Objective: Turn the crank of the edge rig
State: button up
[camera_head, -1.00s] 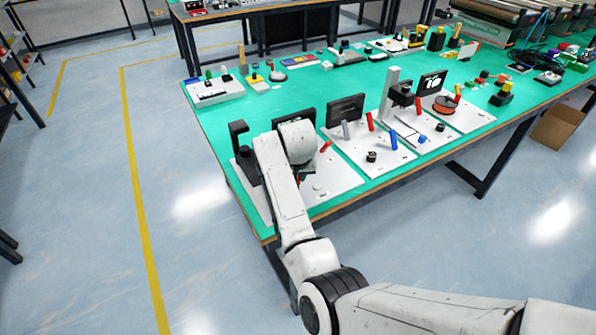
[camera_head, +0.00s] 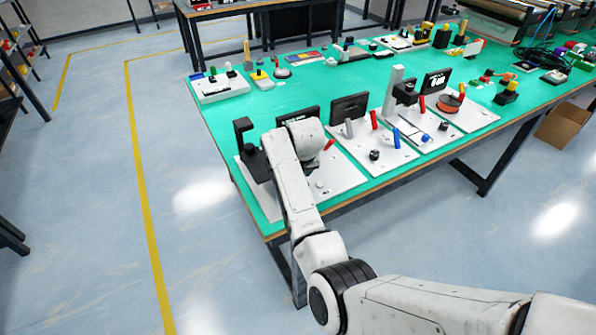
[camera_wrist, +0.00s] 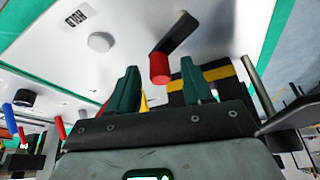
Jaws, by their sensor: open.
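The crank shows in the wrist view as a dark arm (camera_wrist: 178,32) ending in a red knob (camera_wrist: 159,69). It sits on a white rig board (camera_wrist: 120,22). My gripper (camera_wrist: 159,84) has two dark green fingers spread apart. The red knob appears in the gap between them, near the fingertips; I cannot tell how deep it is, and no finger visibly touches it. In the head view the red knob (camera_head: 329,145) shows just right of my wrist. The rig board (camera_head: 340,178) lies at the table's near left corner. My arm hides the fingers there.
A black upright bracket (camera_head: 244,140) stands left of my wrist, and a dark screen (camera_head: 298,115) stands behind it. Another rig board (camera_head: 372,153) with red and blue handles is close on the right. The green tabletop (camera_head: 270,100) behind is partly clear.

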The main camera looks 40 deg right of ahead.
jog(key=v, duration=1)
jog(key=shift+r, duration=0.4)
jog(key=shift+s+a, duration=0.1)
jog(key=s+a+f+n+g, duration=0.1)
jog(key=s+a+f, duration=0.3)
jog(key=s, duration=0.7)
jog(key=s+a+f+n+g+y, duration=0.1)
jog(key=s+a+f+n, duration=0.2)
jog(key=s, duration=0.7)
jog(key=s+a+f+n+g+y, duration=0.1)
jog(key=s+a+f, duration=0.6)
jog(key=s, duration=0.4)
jog(key=shift+s+a+f+n, duration=0.2)
jog(key=shift+s+a+n, duration=0.1)
jog(key=shift+a+n, duration=0.1)
